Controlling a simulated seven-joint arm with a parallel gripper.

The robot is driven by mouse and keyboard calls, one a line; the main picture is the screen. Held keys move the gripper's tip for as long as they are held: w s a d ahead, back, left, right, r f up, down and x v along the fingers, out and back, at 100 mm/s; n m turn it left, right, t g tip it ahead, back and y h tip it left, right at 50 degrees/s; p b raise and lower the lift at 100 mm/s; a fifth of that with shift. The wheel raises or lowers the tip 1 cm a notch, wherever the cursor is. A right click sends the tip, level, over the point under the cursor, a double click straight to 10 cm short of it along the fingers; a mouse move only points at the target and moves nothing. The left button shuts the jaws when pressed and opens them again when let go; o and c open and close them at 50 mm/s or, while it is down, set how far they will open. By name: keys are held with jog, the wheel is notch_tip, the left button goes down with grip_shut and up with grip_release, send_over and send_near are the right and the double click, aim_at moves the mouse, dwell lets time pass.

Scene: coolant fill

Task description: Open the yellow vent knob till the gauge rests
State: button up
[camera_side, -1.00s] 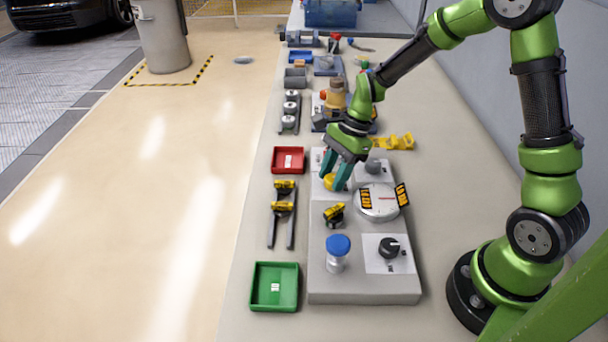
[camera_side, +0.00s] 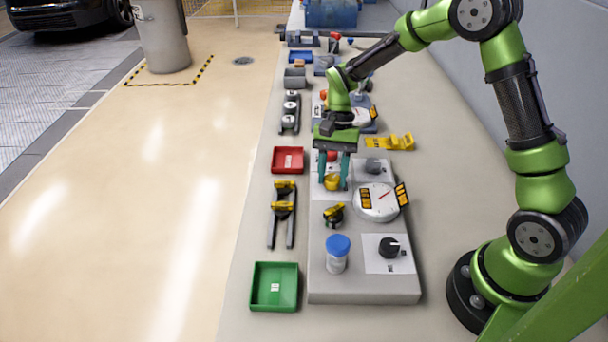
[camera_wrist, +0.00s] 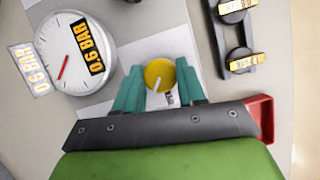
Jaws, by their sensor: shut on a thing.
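The yellow vent knob (camera_side: 332,182) sits on the grey panel, and my gripper (camera_side: 333,184) is around it with its teal fingers shut on its sides. The knob also shows in the wrist view (camera_wrist: 160,75), between the fingertips (camera_wrist: 159,84), with a pale pointer line on its face. The round white gauge (camera_side: 378,203) stands to the right of the knob. In the wrist view the gauge (camera_wrist: 75,55) has a red needle and labels reading 0.6 BAR.
The grey panel (camera_side: 362,285) also carries a blue-capped clear container (camera_side: 337,255), a black knob (camera_side: 389,247) and a black-and-yellow part (camera_side: 334,215). A red tray (camera_side: 288,159) and a green tray (camera_side: 275,287) lie to the left.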

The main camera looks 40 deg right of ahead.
jog(key=n+h, duration=0.1)
jog(key=n, duration=0.2)
jog(key=shift+w+n+g, duration=0.1)
jog(key=shift+n+g, duration=0.2)
jog(key=shift+g, duration=0.1)
jog(key=shift+a+n+g+h, duration=0.1)
jog(key=shift+n+g+h, duration=0.4)
jog(key=shift+n, duration=1.3)
jog(key=o, duration=1.1)
jog(key=shift+c, duration=0.2)
jog(key=v, duration=1.7)
jog(key=shift+s+a, duration=0.2)
jog(key=shift+a, duration=0.05)
